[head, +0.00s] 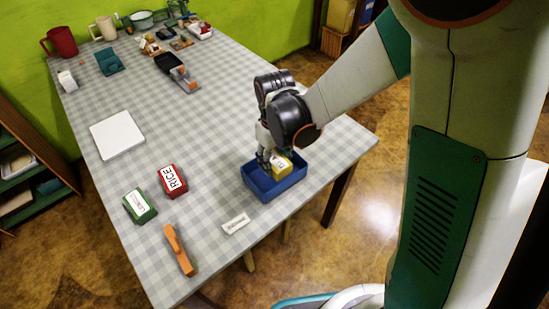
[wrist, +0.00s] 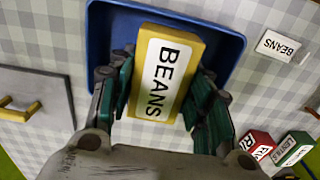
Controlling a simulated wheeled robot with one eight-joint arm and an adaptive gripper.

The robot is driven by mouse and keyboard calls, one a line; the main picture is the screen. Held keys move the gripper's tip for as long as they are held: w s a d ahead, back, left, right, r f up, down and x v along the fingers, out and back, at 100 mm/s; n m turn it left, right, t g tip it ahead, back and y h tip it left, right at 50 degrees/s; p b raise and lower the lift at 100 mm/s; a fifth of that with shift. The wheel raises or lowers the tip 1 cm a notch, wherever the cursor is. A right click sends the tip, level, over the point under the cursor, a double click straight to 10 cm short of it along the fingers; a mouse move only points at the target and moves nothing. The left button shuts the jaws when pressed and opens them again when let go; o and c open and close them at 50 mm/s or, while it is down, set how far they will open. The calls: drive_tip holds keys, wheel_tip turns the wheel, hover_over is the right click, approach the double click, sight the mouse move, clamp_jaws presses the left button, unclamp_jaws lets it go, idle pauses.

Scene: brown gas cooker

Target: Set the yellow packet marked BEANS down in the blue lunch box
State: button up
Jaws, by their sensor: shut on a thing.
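The yellow packet (wrist: 164,72) has a white label reading BEANS. In the head view the packet (head: 283,166) shows inside the outline of the blue lunch box, beside my fingers. The blue lunch box (head: 265,190) sits open on the checked table near its right front edge. My gripper (head: 272,160) points down at the box. In the wrist view my gripper (wrist: 160,95) has its green-padded fingers on both sides of the packet, and the box (wrist: 100,32) lies behind it. I cannot tell whether the packet touches the box floor.
A red RICE packet (head: 173,181) and a green packet (head: 139,206) stand left of the box. A white card (head: 236,223) and an orange object (head: 179,250) lie near the front. A white board (head: 117,135) lies at left. The middle table is clear.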

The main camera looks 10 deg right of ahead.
sight(275, 158)
drive_tip(key=shift+f+b, duration=0.8)
drive_tip(key=shift+f, duration=1.75)
drive_tip(key=o, duration=1.2)
drive_tip(key=shift+r, duration=0.1)
wheel_tip(275, 158, up, 12)
drive_tip(key=shift+f, duration=0.1)
